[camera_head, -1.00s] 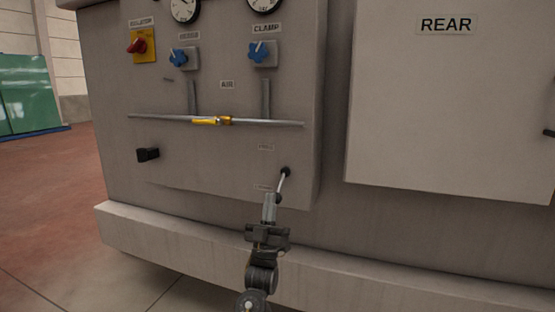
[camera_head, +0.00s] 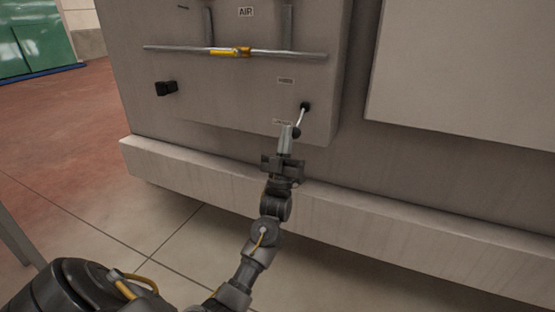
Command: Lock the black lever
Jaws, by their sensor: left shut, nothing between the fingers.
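A small lever (camera_head: 301,118) sits on the lower right of the grey machine panel. The rod points down and slightly left. Nothing shows between the fingers. A small label (camera_head: 286,80) is above left of the pivot; another, by my fingertips, is partly hidden. My right gripper is not in view.
A black handle (camera_head: 167,88) sticks out at the panel's left. A horizontal pipe with a yellow valve (camera_head: 231,52) runs above the lever. A pale base ledge (camera_head: 400,228) juts out below the panel. The tiled floor in front looks clear.

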